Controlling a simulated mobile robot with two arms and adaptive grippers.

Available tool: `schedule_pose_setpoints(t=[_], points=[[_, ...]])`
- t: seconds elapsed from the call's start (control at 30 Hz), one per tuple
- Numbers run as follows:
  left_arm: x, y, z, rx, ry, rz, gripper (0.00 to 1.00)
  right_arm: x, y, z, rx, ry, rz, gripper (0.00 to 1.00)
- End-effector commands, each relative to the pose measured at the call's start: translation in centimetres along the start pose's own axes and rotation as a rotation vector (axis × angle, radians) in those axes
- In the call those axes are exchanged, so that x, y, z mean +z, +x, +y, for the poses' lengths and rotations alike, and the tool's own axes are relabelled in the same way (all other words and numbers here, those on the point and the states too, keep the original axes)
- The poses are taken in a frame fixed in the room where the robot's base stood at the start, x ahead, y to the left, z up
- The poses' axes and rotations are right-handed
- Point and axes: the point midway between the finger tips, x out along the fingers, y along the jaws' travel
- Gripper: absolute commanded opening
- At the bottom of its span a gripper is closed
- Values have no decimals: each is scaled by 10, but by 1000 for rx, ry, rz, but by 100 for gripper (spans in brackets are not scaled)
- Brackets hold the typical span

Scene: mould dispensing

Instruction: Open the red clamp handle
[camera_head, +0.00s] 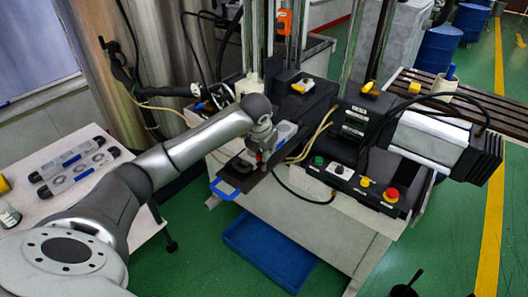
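My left arm reaches in from the left, and its wrist is over the dark plate (263,182) on the front of the machine. My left gripper (257,157) is small and partly hidden by the wrist, so its opening cannot be told. A small reddish spot (258,158) shows right at the gripper; it may be part of the red clamp handle, but its shape and position are not clear. A dark shape (403,290) at the bottom edge may be my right gripper, mostly cut off.
A control panel with a red knob (391,195) and a green button (319,161) is right of the plate. A blue bin (268,255) lies below. A white table (60,190) with moulds stands left. An orange box (284,22) hangs behind.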

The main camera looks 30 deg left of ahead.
Motion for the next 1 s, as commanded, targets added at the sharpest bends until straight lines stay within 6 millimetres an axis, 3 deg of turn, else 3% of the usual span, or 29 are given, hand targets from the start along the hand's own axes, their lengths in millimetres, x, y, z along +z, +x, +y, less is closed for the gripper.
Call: schedule_pose_setpoints(t=[0.43,0.47,0.6,1.0], points=[[1,-1,1,5,-12,1,0,1,1,2,2,-1,-1,35],[1,-1,1,5,-12,1,21,1,1,2,2,-1,-1,35],[1,0,0,4,-11,1,38,1,1,2,2,-1,-1,35],[1,-6,0,3,-10,0,38,1,1,2,2,-2,-1,35]])
